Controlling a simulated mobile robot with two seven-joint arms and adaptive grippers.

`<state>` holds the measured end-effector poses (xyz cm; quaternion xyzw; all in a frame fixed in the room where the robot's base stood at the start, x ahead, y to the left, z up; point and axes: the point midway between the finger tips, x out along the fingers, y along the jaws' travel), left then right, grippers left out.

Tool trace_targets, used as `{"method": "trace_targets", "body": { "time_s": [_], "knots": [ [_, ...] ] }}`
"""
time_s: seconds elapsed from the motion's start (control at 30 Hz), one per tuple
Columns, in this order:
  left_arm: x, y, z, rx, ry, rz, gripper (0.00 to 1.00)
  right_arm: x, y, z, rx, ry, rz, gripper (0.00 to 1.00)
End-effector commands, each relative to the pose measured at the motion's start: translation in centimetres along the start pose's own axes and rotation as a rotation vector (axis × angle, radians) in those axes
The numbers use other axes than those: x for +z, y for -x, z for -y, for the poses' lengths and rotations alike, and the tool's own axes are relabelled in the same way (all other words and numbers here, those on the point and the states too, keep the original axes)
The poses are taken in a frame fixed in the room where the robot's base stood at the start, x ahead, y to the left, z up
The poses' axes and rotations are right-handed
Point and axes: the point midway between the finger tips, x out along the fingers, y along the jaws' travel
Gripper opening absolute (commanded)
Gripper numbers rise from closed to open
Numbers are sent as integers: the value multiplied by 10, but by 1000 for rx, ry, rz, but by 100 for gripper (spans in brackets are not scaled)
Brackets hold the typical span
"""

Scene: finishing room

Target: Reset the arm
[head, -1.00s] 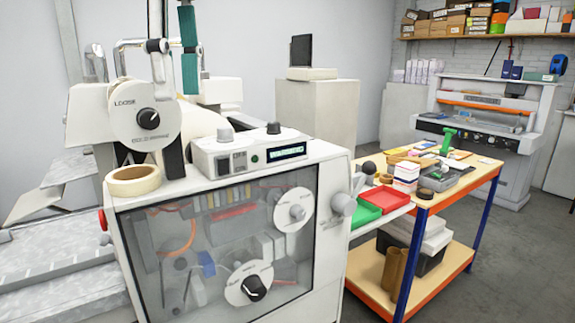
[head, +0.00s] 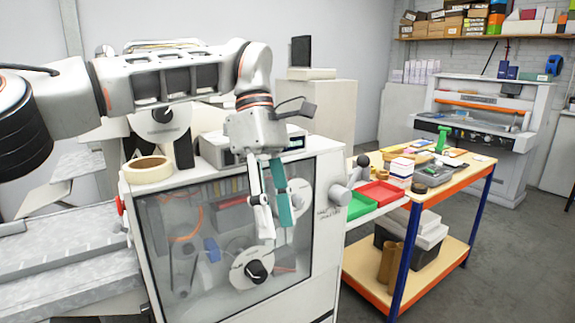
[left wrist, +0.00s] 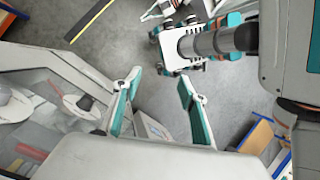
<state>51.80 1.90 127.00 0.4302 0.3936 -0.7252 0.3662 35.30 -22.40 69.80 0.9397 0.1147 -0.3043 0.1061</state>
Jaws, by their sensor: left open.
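My left arm reaches in from the left across the top of the white machine (head: 325,190) in the head view. My left gripper (head: 276,230) points down in front of the machine's clear front panel, and its fingers cover part of a dial there. The fingers are apart with nothing between them.
A tape roll (head: 148,169) lies on the machine's top left. The floor right of the bench is clear.

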Motion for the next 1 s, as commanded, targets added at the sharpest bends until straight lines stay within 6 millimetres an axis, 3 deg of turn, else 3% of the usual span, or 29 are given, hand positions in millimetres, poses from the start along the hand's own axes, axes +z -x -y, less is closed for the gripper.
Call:
{"method": "trace_targets", "body": {
  "time_s": [0.03,0.2,0.3,0.43,0.6,0.73,0.87,1.0],
  "knots": [
    [10,-30,-7,-37,-22,63,42,3,1,1,-1,-1,5,0],
    [56,-104,-17,-115,-58,291,42,4,1,1,-2,0,7,0],
    [86,-136,-17,-159,-53,441,42,4,1,1,-1,0,7,0],
    [124,-164,-14,-217,-15,650,42,4,1,1,-2,0,7,0],
    [167,-178,-10,-302,88,936,42,4,1,1,-2,0,7,0],
    [187,-174,-13,-373,206,1159,42,4,1,1,-2,0,7,0],
    [193,-163,-23,-452,357,1378,42,4,1,2,-2,0,7,0],
    [180,-152,-41,-547,550,1606,42,4,1,2,-2,0,7,0]
  ]
}}
